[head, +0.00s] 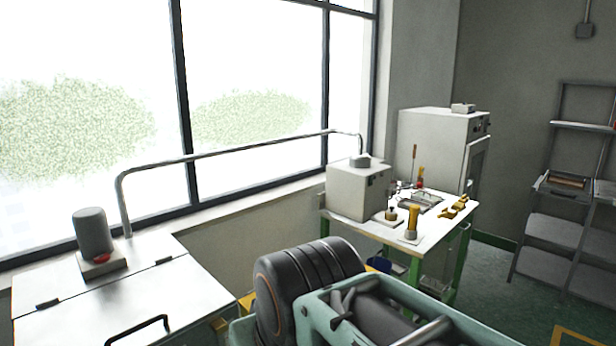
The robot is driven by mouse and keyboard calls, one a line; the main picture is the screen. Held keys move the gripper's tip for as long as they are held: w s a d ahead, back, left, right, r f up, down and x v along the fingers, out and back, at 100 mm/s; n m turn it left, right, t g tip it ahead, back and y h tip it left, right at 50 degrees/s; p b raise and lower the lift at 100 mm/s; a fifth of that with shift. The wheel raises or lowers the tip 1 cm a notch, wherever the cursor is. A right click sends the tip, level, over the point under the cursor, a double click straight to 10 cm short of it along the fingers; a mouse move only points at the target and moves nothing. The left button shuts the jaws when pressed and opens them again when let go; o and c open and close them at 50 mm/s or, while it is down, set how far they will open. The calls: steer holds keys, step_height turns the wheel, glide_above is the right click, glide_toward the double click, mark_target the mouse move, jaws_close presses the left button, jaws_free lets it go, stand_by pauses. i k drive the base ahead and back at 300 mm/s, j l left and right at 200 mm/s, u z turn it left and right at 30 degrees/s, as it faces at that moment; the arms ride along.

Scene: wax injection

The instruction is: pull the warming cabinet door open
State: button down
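A tall pale grey cabinet (435,140), which looks like the warming cabinet, stands at the back right against the wall near the window. Its door (475,163) is on the narrow side facing right, seen at a steep angle, with a dark panel in it and a small handle (470,186) at its near edge. The door looks shut. Its lower part is hidden behind the worktable. Part of my arm, teal and black, fills the bottom middle, well in front of the cabinet. No gripper fingertips can be made out.
A worktable (400,233) with green legs, a white box (357,190) and small yellow tools stands before the cabinet. Shelving (560,185) stands at right. Green floor (490,275) lies open between worktable and shelving.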

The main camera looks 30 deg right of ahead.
mark_target(483, 145)
steer(key=z, duration=1.95)
steer(key=i+l+z, duration=0.1)
steer(key=i+z, duration=0.3)
steer(key=i, duration=2.65)
steer(key=i+l+u, duration=0.1)
steer(key=i, duration=0.45)
steer(key=i+l+u, duration=0.15)
steer(key=i, duration=0.4)
